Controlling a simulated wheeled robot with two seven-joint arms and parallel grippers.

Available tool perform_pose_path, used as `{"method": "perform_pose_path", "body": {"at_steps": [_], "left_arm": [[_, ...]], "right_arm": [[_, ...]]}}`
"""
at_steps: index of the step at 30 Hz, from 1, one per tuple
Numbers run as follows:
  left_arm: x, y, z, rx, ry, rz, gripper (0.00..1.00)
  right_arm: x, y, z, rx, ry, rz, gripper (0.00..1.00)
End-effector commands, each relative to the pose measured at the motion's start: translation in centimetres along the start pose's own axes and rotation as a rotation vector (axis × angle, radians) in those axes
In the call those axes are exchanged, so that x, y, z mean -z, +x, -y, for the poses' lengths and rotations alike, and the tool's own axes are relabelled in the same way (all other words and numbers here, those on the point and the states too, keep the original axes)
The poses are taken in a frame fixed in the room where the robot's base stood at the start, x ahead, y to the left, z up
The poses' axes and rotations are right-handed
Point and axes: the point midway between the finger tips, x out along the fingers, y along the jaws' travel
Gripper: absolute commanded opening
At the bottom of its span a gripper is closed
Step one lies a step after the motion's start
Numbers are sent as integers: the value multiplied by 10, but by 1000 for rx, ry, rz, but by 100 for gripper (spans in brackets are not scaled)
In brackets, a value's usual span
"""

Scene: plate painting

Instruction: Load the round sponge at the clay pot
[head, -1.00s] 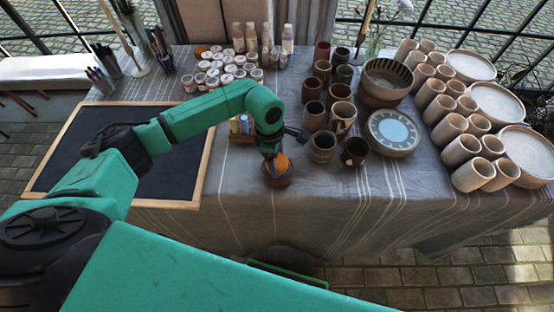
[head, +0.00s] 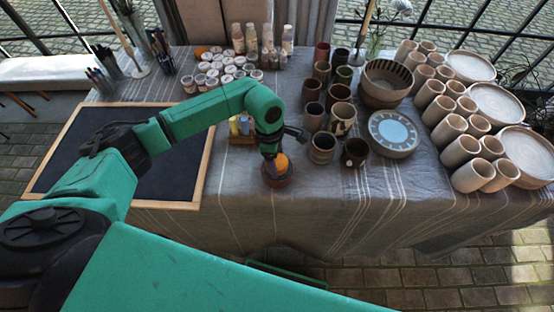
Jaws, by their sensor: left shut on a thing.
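My left gripper (head: 271,152) points down at the front of the table, in the middle of the head view. It is shut on the round sponge (head: 282,162), an orange disc. The sponge is at the mouth of the small brown clay pot (head: 277,180), which stands near the table's front edge. The gripper hides part of the sponge and of the pot's opening, so I cannot tell how deep the sponge sits. My right gripper is not in view.
Dark cups (head: 321,147) stand just right of the pot. A small wooden box (head: 240,138) with coloured bottles is behind my left wrist. A framed black board (head: 165,180) lies to the left. A blue-topped plate (head: 394,133) and several clay cups fill the right side.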

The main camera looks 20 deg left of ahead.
Motion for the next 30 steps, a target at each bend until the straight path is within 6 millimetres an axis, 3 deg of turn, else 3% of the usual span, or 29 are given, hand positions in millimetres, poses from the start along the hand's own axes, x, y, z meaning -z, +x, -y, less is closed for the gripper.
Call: {"method": "perform_pose_path", "body": {"at_steps": [17,30], "left_arm": [[-7,-62,-1,-4,-1,1,33],[-8,-63,-1,-4,-1,2,33]], "right_arm": [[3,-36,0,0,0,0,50],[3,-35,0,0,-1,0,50]]}}
